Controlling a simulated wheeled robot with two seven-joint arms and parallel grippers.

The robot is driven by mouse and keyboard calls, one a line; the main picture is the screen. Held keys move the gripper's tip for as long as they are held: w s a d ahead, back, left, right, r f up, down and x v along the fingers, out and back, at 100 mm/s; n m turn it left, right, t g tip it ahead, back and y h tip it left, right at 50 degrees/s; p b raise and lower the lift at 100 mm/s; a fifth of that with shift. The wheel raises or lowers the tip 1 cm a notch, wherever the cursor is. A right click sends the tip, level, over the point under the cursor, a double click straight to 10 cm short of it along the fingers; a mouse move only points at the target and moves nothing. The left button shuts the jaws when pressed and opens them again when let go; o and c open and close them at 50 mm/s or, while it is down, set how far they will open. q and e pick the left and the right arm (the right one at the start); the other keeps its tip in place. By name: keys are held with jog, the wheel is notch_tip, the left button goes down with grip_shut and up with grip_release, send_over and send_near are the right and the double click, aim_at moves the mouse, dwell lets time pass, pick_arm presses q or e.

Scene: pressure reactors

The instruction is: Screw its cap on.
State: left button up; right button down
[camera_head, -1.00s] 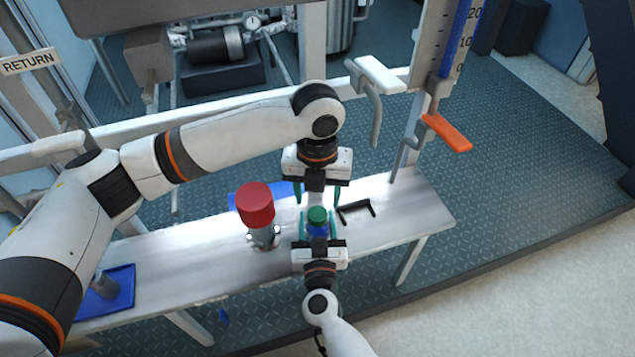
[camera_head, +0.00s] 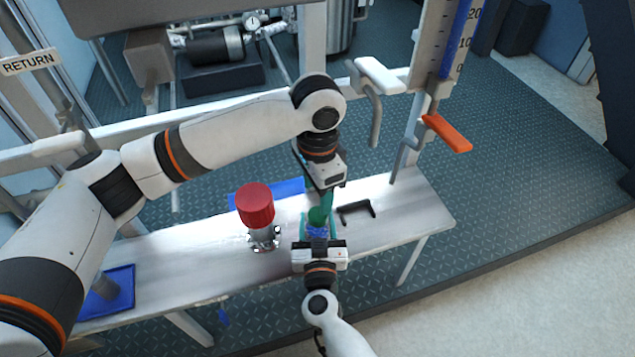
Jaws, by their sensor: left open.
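A small blue bottle (camera_head: 318,232) with a green cap (camera_head: 317,216) on its top is near the front middle of the bench. My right gripper (camera_head: 318,228) comes from below in the picture, with one teal finger on each side of the bottle, and appears shut on it. My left gripper (camera_head: 325,204) points down from above, just behind and over the cap. It is open and turned, so its fingers nearly line up in this view. Whether a finger touches the cap, and how the cap sits on the thread, cannot be told.
A steel fitting with a red top (camera_head: 256,205) stands left of the bottle on the bench (camera_head: 200,258). A black bracket-shaped piece (camera_head: 357,211) lies to the right. Blue trays (camera_head: 120,294) are at the left end and behind. An orange lever (camera_head: 447,133) juts out at upper right.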

aim_at(317, 214)
pick_arm(q)
jog(key=n, duration=0.4)
jog(key=shift+r, duration=0.15)
jog(key=n, duration=0.6)
jog(key=shift+r+n, duration=0.15)
jog(key=shift+n, duration=0.15)
jog(key=n, duration=0.5)
jog(key=shift+r+n, duration=0.15)
jog(key=shift+n, duration=0.25)
jog(key=n, duration=0.4)
jog(key=shift+r+n, duration=0.15)
jog(key=shift+n, duration=0.15)
jog(key=shift+f, duration=4.05)
